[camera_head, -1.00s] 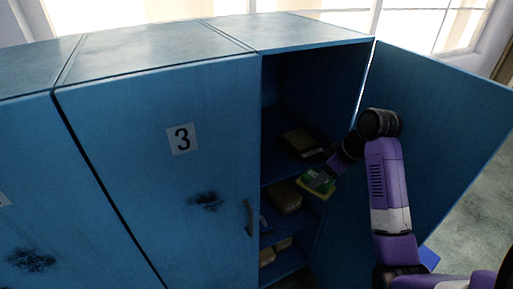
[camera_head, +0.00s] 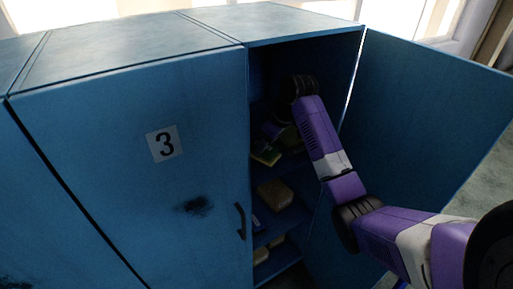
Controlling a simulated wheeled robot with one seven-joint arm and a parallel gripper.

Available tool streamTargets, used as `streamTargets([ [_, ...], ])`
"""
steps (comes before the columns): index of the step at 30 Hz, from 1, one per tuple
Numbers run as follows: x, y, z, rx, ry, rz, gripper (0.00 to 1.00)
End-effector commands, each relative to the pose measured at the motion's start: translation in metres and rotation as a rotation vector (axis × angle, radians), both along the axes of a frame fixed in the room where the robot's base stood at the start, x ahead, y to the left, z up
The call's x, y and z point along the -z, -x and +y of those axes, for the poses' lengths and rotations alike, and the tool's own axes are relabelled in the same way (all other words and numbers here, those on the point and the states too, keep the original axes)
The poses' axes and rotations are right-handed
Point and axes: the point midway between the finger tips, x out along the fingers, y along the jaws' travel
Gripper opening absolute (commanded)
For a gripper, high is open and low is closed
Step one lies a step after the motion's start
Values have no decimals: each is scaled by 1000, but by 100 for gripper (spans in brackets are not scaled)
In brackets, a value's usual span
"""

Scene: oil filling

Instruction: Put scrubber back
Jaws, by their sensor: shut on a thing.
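The scrubber (camera_head: 265,155), green and yellowish, is at the end of my arm inside the open blue cabinet (camera_head: 300,24). My gripper (camera_head: 271,138) is shut on it, though the fingers are dark and mostly hidden behind the wrist. The scrubber is at about the height of the upper shelf (camera_head: 291,162), near the cabinet's left side. I cannot tell whether it touches the shelf. What else lies on that shelf is mostly hidden by my arm.
A tan block (camera_head: 274,194) lies on the shelf below, and more tan items (camera_head: 262,255) lie lower. The cabinet door (camera_head: 425,140) stands open on the right. The closed door marked 3 (camera_head: 130,170) is on the left, with a handle (camera_head: 240,221) by the opening.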

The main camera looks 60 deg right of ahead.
Motion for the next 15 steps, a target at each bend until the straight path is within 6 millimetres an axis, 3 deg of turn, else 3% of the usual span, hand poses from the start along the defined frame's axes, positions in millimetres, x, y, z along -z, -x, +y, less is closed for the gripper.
streamTargets([
  [3,-2,-22,-1,-1,0,2,18],
  [6,-1,-33,-2,-1,0,0,18],
  [10,4,-36,-2,1,-2,1,18],
  [15,25,-35,-2,2,-2,2,18],
])
